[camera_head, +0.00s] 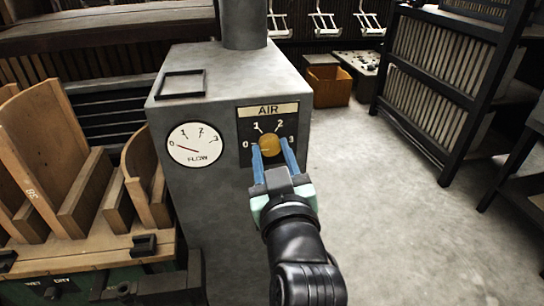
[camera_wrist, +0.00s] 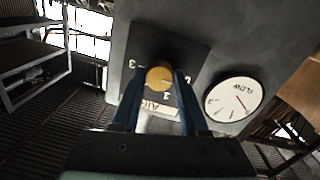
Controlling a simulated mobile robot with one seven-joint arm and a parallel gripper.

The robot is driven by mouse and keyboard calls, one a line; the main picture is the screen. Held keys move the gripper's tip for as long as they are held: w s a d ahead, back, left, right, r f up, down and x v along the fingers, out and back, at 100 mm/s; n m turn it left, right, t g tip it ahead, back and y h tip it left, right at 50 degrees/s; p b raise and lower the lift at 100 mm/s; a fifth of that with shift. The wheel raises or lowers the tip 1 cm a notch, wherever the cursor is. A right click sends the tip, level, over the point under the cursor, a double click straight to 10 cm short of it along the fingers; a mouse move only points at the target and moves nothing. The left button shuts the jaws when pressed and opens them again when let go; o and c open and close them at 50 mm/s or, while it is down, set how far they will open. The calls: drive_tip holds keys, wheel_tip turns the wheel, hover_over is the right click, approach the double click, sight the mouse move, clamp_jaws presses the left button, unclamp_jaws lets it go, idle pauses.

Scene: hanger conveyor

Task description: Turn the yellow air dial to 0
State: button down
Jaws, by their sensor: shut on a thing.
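The yellow air dial (camera_head: 269,145) is a round knob on a black panel (camera_head: 246,120) labelled AIR, with 0, 1, 2 and 3 around it. The panel is on the front of a grey cabinet. In the wrist view the dial (camera_wrist: 159,77) appears with the panel turned upside down. My gripper (camera_head: 271,149) has its two blue fingers on either side of the dial and is shut on it. The fingers also flank it in the wrist view (camera_wrist: 159,80). A faint mark shows on the knob, but I cannot tell which number it points to.
A white FLOW gauge (camera_head: 195,144) sits left of the panel, its needle pointing left, near 0. Wooden racks (camera_head: 60,170) stand at the left. A black shelf (camera_head: 440,80) stands at the right, an orange bin (camera_head: 328,86) behind. The floor between is clear.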

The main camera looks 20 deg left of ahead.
idle(0.4)
drive_tip(key=shift+c, duration=2.1)
unclamp_jaws()
drive_tip(key=p+v, duration=0.1)
drive_tip(key=v, duration=1.2)
drive_tip(key=shift+p, duration=0.3)
drive_tip(key=shift+w, duration=0.1)
